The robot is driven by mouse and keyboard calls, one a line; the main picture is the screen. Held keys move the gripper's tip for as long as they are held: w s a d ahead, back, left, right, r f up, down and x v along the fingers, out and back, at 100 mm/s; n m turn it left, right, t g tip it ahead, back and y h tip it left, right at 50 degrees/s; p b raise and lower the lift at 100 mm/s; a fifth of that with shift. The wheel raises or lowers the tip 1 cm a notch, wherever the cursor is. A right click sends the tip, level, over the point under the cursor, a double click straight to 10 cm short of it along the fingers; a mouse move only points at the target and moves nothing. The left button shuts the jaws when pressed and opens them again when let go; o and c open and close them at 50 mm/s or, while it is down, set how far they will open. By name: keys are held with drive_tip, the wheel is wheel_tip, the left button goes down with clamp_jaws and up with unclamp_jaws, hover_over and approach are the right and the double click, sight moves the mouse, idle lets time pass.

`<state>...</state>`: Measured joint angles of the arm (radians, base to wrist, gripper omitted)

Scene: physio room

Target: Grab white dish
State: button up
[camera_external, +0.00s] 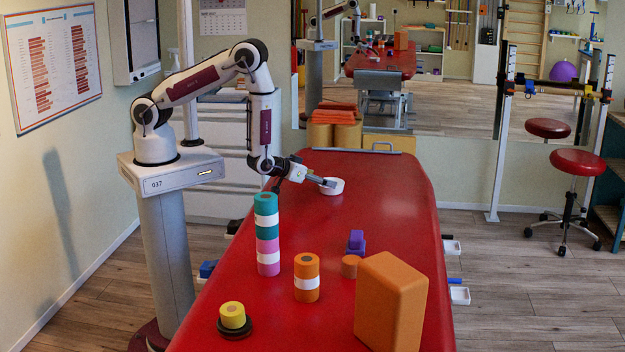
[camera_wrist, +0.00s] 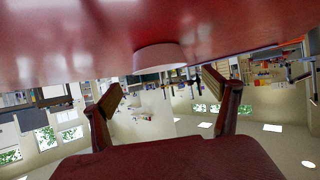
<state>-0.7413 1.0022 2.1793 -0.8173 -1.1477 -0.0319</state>
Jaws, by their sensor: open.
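The white dish (camera_external: 335,188) is small and round and sits on the red table (camera_external: 385,200), towards its far end. In the wrist view the white dish (camera_wrist: 160,57) appears upside down at the top middle, against the red surface. My gripper (camera_external: 326,183) reaches in low from the left, its tips at the dish's near left side. In the wrist view my gripper (camera_wrist: 164,82) is open, with its two fingers apart and the dish ahead between the tips. I cannot tell whether a finger touches the dish.
Nearer on the table stand a teal and pink roll stack (camera_external: 267,235), an orange roll (camera_external: 307,278), a purple item (camera_external: 356,242), a large orange block (camera_external: 391,303) and a yellow roll (camera_external: 233,315). The table around the dish is clear.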

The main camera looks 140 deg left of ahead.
drive_tip(key=shift+a+f, duration=0.2)
drive_tip(key=shift+a, duration=0.25)
drive_tip(key=shift+s+a+f, duration=0.1)
drive_tip(key=shift+a+f, duration=1.25)
drive_tip(key=shift+a, duration=0.15)
drive_tip(key=shift+a+f, duration=0.25)
drive_tip(key=shift+a, duration=0.35)
drive_tip(key=c, duration=1.2)
